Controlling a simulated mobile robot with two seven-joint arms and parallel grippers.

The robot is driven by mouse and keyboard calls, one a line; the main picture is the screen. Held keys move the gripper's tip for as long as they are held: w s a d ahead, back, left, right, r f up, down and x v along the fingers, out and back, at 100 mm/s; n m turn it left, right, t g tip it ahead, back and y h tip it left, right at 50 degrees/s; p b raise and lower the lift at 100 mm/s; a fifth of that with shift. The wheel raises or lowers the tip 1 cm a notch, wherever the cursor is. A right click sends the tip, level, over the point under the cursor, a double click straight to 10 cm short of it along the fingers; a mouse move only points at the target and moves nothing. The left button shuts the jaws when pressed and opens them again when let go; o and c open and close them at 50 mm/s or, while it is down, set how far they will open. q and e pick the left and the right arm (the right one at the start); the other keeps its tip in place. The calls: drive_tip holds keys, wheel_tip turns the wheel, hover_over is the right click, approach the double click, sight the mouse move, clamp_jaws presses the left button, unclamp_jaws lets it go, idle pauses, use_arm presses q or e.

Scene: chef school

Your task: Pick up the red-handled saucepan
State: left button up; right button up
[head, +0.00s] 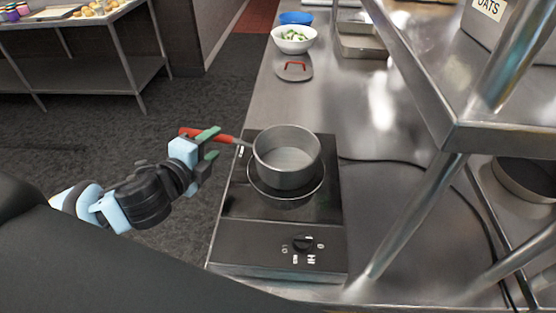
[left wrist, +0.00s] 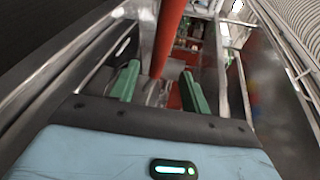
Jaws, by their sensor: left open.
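The red-handled saucepan (head: 287,155) is a grey metal pot on the black hot plate (head: 270,241) in the head view. Its red handle (head: 223,137) points left, past the counter's edge. My left gripper (head: 212,142) is at the handle, with its green fingers apart. In the left wrist view the red handle (left wrist: 169,35) runs away between and beyond the two green fingers of my left gripper (left wrist: 163,88). The fingers stand clear of it on both sides there. My right gripper is not in view.
A red-handled lid (head: 294,69), a white bowl of green pieces (head: 294,38) and a blue bowl (head: 296,18) lie farther back on the steel counter. A metal shelf (head: 440,120) overhangs at right. A cable (head: 400,161) runs right from the hot plate.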

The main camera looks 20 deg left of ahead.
sight(221, 141)
use_arm(q)
drive_tip(key=shift+d+x, duration=0.2)
drive_tip(key=shift+x, duration=2.35)
drive_tip(key=shift+f, duration=0.15)
clamp_jaws()
